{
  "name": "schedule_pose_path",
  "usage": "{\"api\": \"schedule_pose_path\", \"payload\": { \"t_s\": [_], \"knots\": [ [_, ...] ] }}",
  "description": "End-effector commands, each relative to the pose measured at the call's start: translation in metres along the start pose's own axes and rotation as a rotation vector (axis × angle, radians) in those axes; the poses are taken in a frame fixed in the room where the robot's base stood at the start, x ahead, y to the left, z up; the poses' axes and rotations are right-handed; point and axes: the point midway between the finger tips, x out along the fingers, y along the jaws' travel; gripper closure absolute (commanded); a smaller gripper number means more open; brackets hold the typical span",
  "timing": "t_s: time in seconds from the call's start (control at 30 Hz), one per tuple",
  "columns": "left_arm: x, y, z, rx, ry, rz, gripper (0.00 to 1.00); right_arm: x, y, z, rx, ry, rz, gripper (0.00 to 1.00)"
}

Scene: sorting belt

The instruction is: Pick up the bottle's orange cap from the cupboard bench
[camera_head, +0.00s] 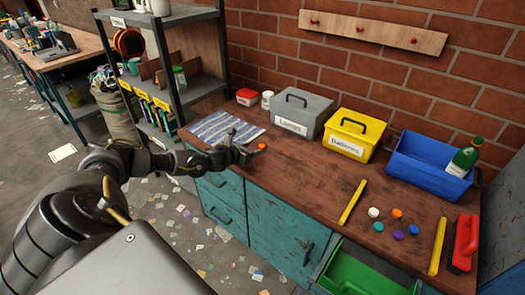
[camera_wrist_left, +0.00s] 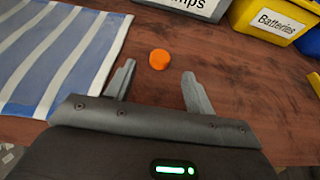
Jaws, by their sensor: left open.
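An orange cap (camera_head: 262,147) lies alone on the brown cupboard bench (camera_head: 300,180), right of a blue-and-white striped cloth. It also shows in the left wrist view (camera_wrist_left: 159,59). My left gripper (camera_head: 246,154) is open and empty, low over the bench's front edge. In the left wrist view its fingertips (camera_wrist_left: 158,72) point at the cap, which sits just beyond the gap and roughly centred on it. I cannot tell the height of the fingers above the wood. A green bottle (camera_head: 463,160) leans in a blue bin at the right. My right gripper is not in view.
The striped cloth (camera_head: 226,127) lies beside the gripper. Behind stand a grey box (camera_head: 303,112), a yellow box (camera_head: 352,133) and the blue bin (camera_head: 425,172). Several coloured caps lie between yellow strips at the right. A green drawer (camera_head: 365,275) is open below. The bench's middle is clear.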

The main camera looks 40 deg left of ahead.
Motion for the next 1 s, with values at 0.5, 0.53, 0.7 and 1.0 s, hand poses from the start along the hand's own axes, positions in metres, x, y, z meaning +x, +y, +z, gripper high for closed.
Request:
{"api": "schedule_pose_path", "payload": {
  "t_s": [0.5, 0.53, 0.7, 1.0],
  "knots": [
    [0.050, 0.000, -0.004, -0.002, -0.002, 0.002, 0.46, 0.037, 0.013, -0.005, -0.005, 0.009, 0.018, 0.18],
    [0.051, 0.000, -0.004, -0.002, -0.001, 0.002, 0.46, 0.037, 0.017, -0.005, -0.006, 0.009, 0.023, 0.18],
    [0.051, 0.000, -0.002, -0.001, 0.001, 0.002, 0.46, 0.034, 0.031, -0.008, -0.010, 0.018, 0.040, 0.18],
    [0.051, 0.000, -0.002, -0.002, 0.001, 0.001, 0.75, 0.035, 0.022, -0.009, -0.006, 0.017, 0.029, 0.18]
  ]
}}
